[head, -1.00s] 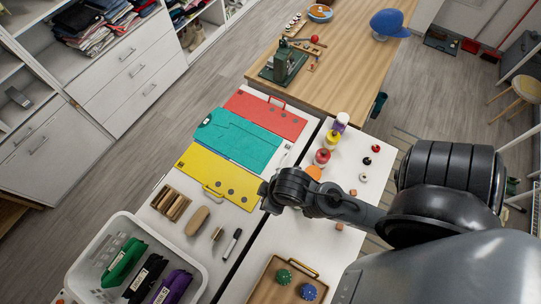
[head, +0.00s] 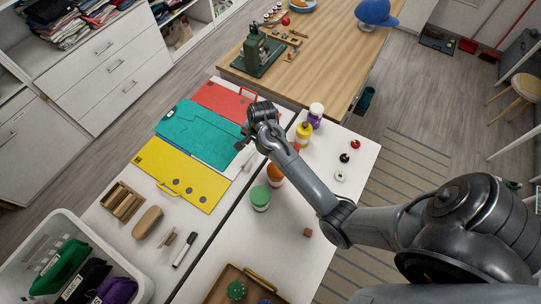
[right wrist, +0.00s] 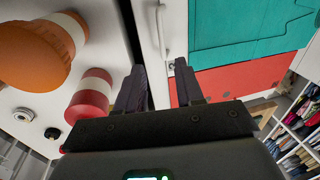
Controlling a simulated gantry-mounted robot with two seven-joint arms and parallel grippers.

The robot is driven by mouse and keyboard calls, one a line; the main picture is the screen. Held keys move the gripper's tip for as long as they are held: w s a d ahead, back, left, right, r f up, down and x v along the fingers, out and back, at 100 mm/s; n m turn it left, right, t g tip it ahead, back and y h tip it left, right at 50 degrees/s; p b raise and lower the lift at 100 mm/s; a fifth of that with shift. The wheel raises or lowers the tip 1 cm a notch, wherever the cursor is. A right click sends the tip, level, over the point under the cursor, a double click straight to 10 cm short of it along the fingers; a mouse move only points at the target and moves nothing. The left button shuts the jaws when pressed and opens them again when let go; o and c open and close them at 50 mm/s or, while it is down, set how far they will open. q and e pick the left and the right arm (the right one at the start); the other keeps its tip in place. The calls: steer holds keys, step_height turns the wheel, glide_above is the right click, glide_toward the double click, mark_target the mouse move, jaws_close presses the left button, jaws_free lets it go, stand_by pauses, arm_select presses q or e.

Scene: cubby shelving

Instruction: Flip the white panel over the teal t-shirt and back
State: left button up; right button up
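The folding board lies flat on the white table, with a red panel (head: 222,97), a yellow panel (head: 180,178) and a white panel (right wrist: 178,18) between them. The teal t-shirt (head: 200,132) lies flat over the white panel, mostly hiding it; the shirt also shows in the right wrist view (right wrist: 240,35). A white handle (right wrist: 164,32) sits at the white panel's edge. My right gripper (head: 243,142) is at the board's right edge, beside the shirt. In the right wrist view its two fingers (right wrist: 158,90) are apart with nothing between them, pointing towards the handle. My left gripper is out of view.
Bottles, including an orange one (head: 274,174) and a green-capped one (head: 260,198), stand right of the board near my right arm. A wooden block holder (head: 122,203), a brush (head: 148,222) and a marker (head: 187,250) lie in front.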

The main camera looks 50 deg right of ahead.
mark_target(251, 155)
steer(key=shift+m, duration=0.3)
steer(key=f, duration=0.3)
steer(key=w+f, duration=0.1)
steer(key=f, duration=0.3)
steer(key=w+f+b, duration=0.1)
steer(key=f, duration=0.3)
steer(key=shift+w, duration=0.25)
steer(key=shift+r, duration=0.1)
jaws_close()
stand_by(0.8)
